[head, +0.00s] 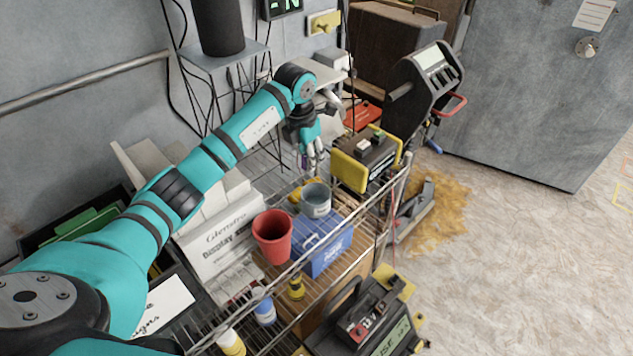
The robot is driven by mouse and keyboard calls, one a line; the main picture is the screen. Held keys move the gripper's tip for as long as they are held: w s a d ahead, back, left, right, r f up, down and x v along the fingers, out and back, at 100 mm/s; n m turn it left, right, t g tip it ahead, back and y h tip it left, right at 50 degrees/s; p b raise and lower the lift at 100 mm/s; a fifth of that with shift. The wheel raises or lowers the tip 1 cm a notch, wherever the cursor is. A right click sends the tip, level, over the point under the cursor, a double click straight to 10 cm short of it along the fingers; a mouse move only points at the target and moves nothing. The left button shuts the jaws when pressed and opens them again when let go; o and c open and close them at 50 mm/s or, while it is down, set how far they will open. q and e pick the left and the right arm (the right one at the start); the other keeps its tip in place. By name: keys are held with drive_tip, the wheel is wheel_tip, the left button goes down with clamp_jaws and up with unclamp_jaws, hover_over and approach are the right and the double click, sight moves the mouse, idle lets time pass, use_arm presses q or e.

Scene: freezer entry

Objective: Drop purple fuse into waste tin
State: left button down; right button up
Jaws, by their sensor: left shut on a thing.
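My left gripper (310,164) points down above the wire rack and is shut on the purple fuse (303,161), a small bit of which shows between the fingers. The fingers hide most of it. A grey, open-topped tin (317,206) stands on the rack just below and slightly right of the gripper, with a gap between them. A red open bucket (272,246) stands nearer, to the left of the grey tin. No label shows which one is the waste tin. My right gripper is not in view.
A blue box (328,255) stands beside the buckets. A yellow-and-black device (366,158) stands right of the gripper. White cartons (217,240) lie left, under my left arm. Small bottles (264,309) stand at the near edge. Open floor lies right.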

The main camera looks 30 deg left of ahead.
use_arm(q)
drive_tip(key=shift+s+f, duration=0.15)
drive_tip(key=shift+s, duration=0.05)
drive_tip(key=shift+s+d+f+b, duration=0.1)
drive_tip(key=shift+s+f+b, duration=0.05)
drive_tip(key=shift+f+b, duration=0.65)
drive_tip(key=f+b, duration=0.1)
drive_tip(key=f, duration=0.2)
drive_tip(key=shift+w+f+b, duration=0.1)
drive_tip(key=shift+w+b, duration=0.1)
drive_tip(key=shift+b, duration=0.15)
drive_tip(key=shift+f, duration=0.3)
drive_tip(key=c, duration=1.1)
unclamp_jaws()
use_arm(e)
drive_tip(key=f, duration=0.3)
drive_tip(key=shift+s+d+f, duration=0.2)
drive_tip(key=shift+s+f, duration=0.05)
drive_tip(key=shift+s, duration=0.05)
use_arm(q)
drive_tip(key=shift+r, duration=0.2)
wheel_tip(320, 180, up, 10)
drive_tip(key=shift+f, duration=0.15)
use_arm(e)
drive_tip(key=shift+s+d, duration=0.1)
